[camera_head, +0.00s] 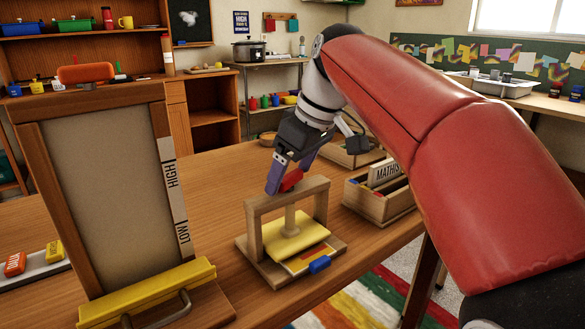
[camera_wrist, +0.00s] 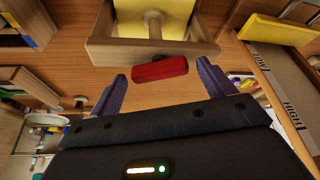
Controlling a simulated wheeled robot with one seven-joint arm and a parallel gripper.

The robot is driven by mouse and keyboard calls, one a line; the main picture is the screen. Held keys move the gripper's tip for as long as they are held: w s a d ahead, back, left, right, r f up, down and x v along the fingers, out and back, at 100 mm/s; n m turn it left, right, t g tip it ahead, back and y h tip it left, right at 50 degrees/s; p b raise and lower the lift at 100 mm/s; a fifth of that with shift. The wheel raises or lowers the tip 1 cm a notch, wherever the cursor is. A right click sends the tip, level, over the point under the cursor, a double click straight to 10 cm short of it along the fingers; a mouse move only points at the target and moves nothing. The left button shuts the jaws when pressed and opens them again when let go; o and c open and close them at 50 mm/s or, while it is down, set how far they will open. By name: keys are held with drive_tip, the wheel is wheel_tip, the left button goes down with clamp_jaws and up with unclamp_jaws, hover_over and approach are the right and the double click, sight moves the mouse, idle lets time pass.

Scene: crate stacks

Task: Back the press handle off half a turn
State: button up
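The press (camera_head: 252,225) is a wooden frame standing on a board on the table, with a yellow plate (camera_head: 296,236) beneath its crossbar. A pale screw post (camera_head: 291,218) runs down to the plate. The red press handle (camera_head: 291,180) sits on top of the crossbar. In the wrist view the handle (camera_wrist: 160,70) is a short red bar lying crosswise. My gripper (camera_head: 289,174) is at the handle with its purple fingers apart. In the wrist view the fingers stand beyond either end of the bar, with gaps visible. Contact is not visible.
A tall wooden panel (camera_head: 105,190) marked HIGH and LOW, with a yellow bar (camera_head: 146,292), stands left of the press. A divided wooden box (camera_head: 380,208) is close on the right. A blue block (camera_head: 319,264) is at the press's front edge. Table between panel and press is clear.

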drive_tip(key=v, duration=0.7)
drive_tip(key=shift+r, duration=0.35)
drive_tip(key=shift+s+d, duration=0.15)
drive_tip(key=shift+d, duration=0.05)
